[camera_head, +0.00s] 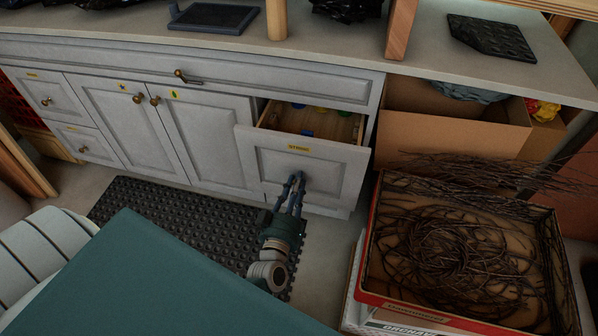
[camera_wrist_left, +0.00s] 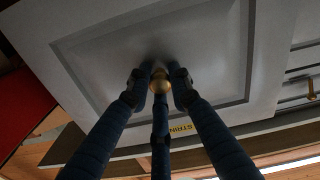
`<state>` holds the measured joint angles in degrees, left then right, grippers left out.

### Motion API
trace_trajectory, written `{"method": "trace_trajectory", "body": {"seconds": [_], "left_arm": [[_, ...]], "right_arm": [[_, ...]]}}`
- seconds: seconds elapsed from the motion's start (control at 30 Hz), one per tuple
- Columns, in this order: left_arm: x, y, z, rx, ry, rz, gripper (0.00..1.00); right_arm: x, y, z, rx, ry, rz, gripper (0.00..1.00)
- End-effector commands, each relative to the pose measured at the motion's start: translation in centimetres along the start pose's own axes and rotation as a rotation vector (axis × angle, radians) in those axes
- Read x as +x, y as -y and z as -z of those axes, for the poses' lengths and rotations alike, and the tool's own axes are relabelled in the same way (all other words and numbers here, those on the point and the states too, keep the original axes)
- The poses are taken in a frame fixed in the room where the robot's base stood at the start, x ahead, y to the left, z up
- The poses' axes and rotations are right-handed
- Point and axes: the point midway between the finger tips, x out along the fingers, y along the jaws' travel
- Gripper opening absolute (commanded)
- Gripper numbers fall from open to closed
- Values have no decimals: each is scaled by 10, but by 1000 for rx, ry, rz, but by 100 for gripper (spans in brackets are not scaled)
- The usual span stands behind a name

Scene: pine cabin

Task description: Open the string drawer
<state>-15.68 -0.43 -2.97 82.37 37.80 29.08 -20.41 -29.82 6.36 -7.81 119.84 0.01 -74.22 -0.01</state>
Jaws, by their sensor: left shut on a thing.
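The string drawer (camera_head: 265,161) has a grey panelled front with a yellow label reading STRING (camera_head: 298,149). It stands pulled out from the cabinet, and its wooden inside shows with a few coloured items in it. My left gripper (camera_head: 297,180) is at the middle of the drawer front, shut on the drawer's knob. In the left wrist view the brass knob (camera_wrist_left: 160,84) sits between the dark blue fingers, against the grey panel. In the head view the fingers hide the knob. My right gripper is not in view.
Closed cabinet doors (camera_head: 198,135) and small drawers (camera_head: 46,95) are to the left. A red-rimmed box of twigs (camera_head: 367,247) stands close on the right. A cardboard box (camera_head: 450,135) is behind it. A black rubber mat (camera_head: 140,205) lies on the floor in front.

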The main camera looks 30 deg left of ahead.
Motion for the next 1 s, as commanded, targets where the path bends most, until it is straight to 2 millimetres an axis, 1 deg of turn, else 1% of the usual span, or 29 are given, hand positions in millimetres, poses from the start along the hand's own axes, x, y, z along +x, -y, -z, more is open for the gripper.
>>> {"method": "trace_trajectory", "body": {"seconds": [0.03, 0.17, 0.3, 0.5, 0.6, 0.8, 1.0], "left_arm": [[-10, 0, -4, 0, 15, 1, 0], [-32, 0, -4, 1, 17, 2, 0], [-59, 0, -4, 1, 17, 1, 0], [-97, 1, -5, 1, 19, 1, 0], [-116, 1, -6, 1, 20, 1, 0], [-150, 1, -6, 1, 21, 2, 0], [-174, 1, -6, -1, 20, 1, 0]], "right_arm": [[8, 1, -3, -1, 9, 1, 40], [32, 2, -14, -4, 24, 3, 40], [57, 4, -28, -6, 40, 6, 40], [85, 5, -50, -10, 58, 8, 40], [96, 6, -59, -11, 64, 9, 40], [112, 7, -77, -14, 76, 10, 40], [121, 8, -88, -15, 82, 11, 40]]}}
